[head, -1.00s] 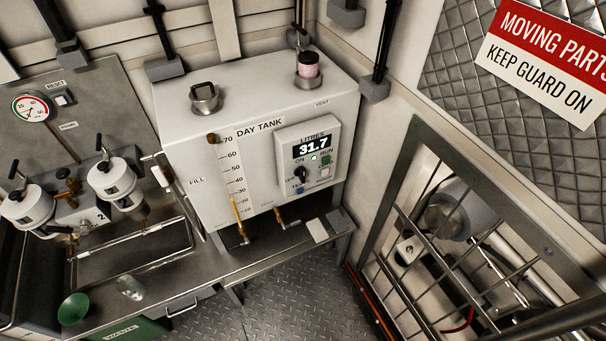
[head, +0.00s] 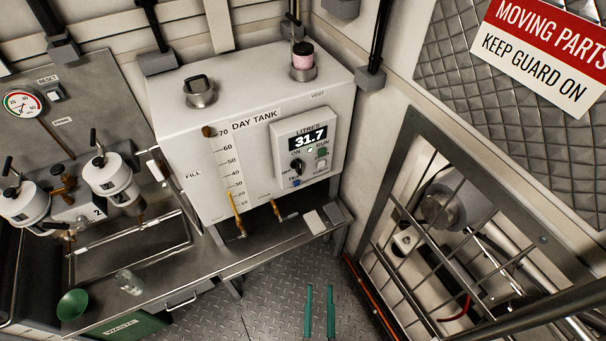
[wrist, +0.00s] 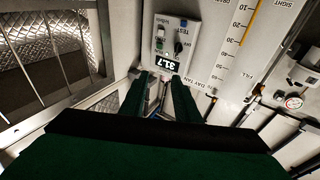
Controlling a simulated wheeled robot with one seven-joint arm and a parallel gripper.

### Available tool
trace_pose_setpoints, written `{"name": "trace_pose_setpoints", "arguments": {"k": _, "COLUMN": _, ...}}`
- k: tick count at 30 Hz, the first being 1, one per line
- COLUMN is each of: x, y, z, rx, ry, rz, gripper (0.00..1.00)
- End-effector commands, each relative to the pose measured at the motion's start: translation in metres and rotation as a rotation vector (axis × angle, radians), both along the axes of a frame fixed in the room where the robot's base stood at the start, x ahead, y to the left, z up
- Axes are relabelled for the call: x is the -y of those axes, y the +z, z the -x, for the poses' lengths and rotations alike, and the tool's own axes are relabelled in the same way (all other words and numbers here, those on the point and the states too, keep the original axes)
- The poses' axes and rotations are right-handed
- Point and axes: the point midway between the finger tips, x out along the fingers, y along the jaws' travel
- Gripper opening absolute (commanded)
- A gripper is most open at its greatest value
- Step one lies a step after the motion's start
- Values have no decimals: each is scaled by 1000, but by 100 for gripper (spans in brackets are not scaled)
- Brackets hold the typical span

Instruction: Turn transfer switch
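The transfer switch (head: 297,167) is a small black knob on the white control panel (head: 283,133) of the day tank (head: 178,143). ON, OFF and TEST markings surround it, and the display above reads 31.7. Its exact pointing is too small to read. My gripper (head: 320,288) shows as two upright green fingers at the bottom of the head view, in front of and below the panel, touching nothing. In the wrist view the fingers (wrist: 160,85) are apart and empty, with the panel (wrist: 150,25) upside down beyond their tips.
A steel bench (head: 262,242) runs below the tank, with drain taps above it. A barred guard (head: 385,225) stands at the right, with machinery behind it. Filters (head: 112,178) and a green funnel (head: 73,304) are at the left. The chequered floor between is clear.

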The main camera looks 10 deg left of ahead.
Motion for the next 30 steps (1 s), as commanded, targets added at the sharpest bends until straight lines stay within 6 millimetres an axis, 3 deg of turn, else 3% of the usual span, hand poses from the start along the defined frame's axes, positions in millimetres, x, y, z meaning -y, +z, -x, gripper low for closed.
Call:
{"name": "trace_pose_setpoints", "arguments": {"k": 1, "x": -1, "y": 0, "z": -18, "rx": 36, "ry": 20, "rz": -2, "gripper": 29}}
{"name": "trace_pose_setpoints", "arguments": {"k": 10, "x": -13, "y": 0, "z": -106, "rx": 180, "ry": 188, "rz": -25, "gripper": 29}}
{"name": "trace_pose_setpoints", "arguments": {"k": 21, "x": -31, "y": 9, "z": -215, "rx": 233, "ry": 419, "rz": -51, "gripper": 29}}
{"name": "trace_pose_setpoints", "arguments": {"k": 25, "x": -35, "y": 13, "z": -238, "rx": 226, "ry": 472, "rz": -59, "gripper": 29}}
{"name": "trace_pose_setpoints", "arguments": {"k": 30, "x": -38, "y": 15, "z": -250, "rx": 219, "ry": 501, "rz": -64, "gripper": 29}}
